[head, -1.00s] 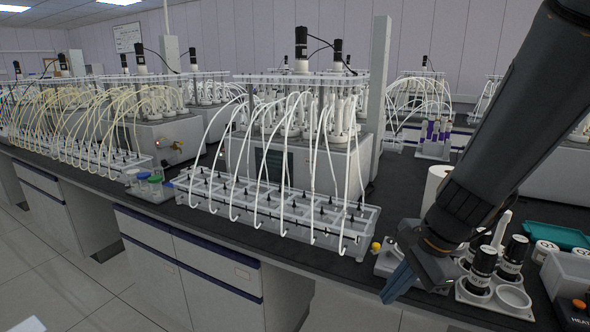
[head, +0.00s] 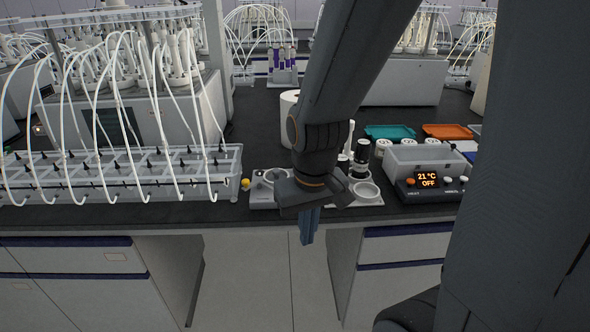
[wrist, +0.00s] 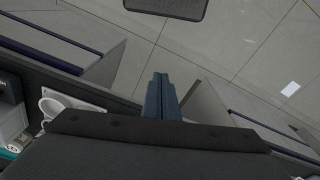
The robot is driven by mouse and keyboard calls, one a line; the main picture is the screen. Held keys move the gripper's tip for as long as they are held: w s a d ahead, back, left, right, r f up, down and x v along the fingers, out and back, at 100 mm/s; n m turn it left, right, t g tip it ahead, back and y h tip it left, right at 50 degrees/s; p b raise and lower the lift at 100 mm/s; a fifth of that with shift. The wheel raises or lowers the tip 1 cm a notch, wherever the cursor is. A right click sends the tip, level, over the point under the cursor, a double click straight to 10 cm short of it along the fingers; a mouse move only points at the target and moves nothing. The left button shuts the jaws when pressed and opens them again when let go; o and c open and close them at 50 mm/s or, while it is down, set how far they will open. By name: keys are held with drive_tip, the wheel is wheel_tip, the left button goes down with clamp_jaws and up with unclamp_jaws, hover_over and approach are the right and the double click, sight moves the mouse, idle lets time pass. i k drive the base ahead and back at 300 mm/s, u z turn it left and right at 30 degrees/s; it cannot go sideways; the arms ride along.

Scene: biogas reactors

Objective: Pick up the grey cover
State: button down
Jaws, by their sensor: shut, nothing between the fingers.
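I cannot pick out a grey cover with certainty in either view. My gripper (head: 308,228) is shut and empty, with its blue fingers pointing down in front of the bench's front edge. In the wrist view the shut fingers (wrist: 160,97) are over the floor beside the bench. My arm hides part of the bench behind it.
A white holder (head: 368,192) with black-capped bottles and a small grey device (head: 262,200) stand near the edge. A heating bath (head: 428,190) is to the right, teal (head: 390,132) and orange trays (head: 447,132) behind. A clear tubing rack (head: 120,175) fills the left.

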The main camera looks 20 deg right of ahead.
sight(276, 175)
drive_tip(key=z, duration=0.55)
drive_tip(key=k, duration=1.05)
drive_tip(key=u, duration=0.6)
drive_tip(key=i, duration=1.8)
drive_tip(key=z, duration=0.1)
